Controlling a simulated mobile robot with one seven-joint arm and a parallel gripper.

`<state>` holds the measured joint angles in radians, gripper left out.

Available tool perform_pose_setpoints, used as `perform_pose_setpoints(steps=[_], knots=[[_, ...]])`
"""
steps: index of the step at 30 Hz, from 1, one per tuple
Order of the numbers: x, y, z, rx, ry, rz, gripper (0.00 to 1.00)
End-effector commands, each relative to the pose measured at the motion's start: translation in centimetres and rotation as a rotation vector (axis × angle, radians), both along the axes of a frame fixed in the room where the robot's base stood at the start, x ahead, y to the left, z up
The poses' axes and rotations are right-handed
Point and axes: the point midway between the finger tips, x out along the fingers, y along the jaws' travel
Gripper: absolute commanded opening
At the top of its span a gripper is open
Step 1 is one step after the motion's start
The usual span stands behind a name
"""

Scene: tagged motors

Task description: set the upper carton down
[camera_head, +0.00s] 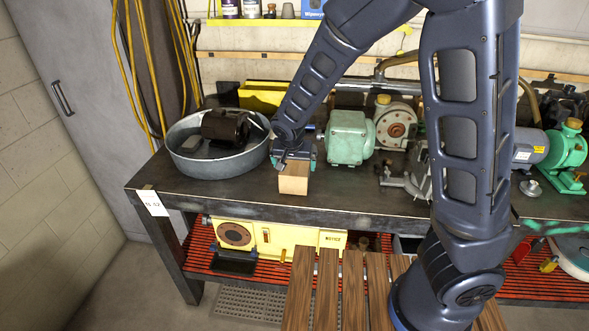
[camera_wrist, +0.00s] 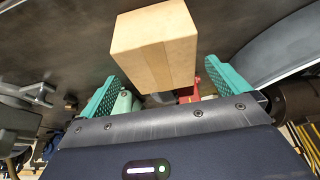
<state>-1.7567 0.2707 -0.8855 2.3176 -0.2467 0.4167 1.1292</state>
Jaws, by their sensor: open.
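One tan carton (camera_head: 293,184) stands on the dark workbench, near its front edge and right of the round metal tub. A second carton cannot be made out. My gripper (camera_head: 293,160) is right at the carton's back upper part, coming down from above and behind. In the wrist view the carton (camera_wrist: 152,48) shows just past the teal fingers, with a gap on each side. My gripper (camera_wrist: 167,88) is open, and neither finger touches the carton there.
The grey tub (camera_head: 218,173) holding a dark motor (camera_head: 226,126) is close on the left. A pale green motor (camera_head: 349,137) stands close on the right. The workbench's front strip (camera_head: 345,195) is clear. A slatted wooden surface (camera_head: 345,290) lies in front.

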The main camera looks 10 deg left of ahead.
Motion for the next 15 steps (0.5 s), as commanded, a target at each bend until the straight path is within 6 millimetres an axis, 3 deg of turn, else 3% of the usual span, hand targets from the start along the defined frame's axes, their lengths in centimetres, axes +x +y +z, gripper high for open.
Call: perform_pose_setpoints(steps=[9, 15], knots=[[-1.3, 0.1, 3.1, 0.003, 0.001, 0.001, 1.00], [-1.6, 0.0, 4.0, 0.001, 0.000, 0.000, 1.00]])
